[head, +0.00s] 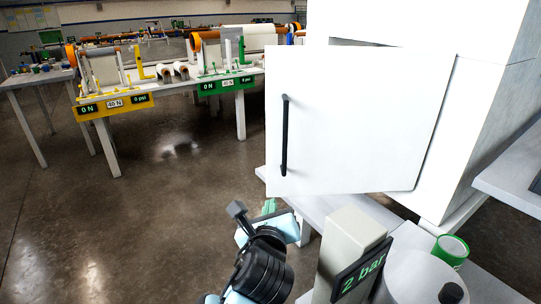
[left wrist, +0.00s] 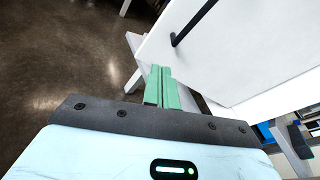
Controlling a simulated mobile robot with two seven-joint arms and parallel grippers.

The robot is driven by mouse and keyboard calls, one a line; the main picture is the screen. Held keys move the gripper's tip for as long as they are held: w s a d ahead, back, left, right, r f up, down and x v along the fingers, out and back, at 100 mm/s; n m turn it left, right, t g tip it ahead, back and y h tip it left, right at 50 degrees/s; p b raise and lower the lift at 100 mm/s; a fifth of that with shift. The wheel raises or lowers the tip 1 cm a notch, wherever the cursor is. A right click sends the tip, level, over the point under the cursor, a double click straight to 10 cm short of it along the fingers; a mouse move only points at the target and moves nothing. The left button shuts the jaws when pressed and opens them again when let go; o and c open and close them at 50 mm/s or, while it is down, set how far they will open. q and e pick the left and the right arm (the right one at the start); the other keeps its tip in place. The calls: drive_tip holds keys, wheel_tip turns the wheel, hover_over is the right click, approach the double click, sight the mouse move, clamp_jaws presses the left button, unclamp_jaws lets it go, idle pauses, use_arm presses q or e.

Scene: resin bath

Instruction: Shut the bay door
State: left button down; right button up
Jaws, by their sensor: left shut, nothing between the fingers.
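The white bay door (head: 360,120) has a black vertical bar handle (head: 285,135) near its left edge. It stands open, swung out from the white cabinet (head: 480,130) at the right, and hides the cabinet's inside in the head view. My left gripper (head: 269,206) is below the door's lower left corner, its green fingers together and empty. In the left wrist view the closed fingers (left wrist: 162,88) point toward the door's lower edge, with the door (left wrist: 240,50) and its handle (left wrist: 195,22) beyond them. I see no contact with the door. My right gripper is not in view.
A grey post with a "2 bar" display (head: 360,271) and a green-rimmed cup (head: 450,249) stand close in front, right of my left arm. A pale bench (head: 310,205) lies under the door. Open floor (head: 170,200) is at the left, with work tables behind.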

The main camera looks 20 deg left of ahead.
use_arm(q)
wheel_tip(320, 180, up, 10)
drive_tip(key=w+m+t+y+b, duration=0.1)
drive_tip(key=m+y, duration=0.2)
drive_tip(key=b, duration=0.2)
approach(268, 128)
drive_tip(key=x, duration=0.5)
drive_tip(key=shift+w+a+f, duration=0.15)
drive_tip(key=shift+x, duration=0.75)
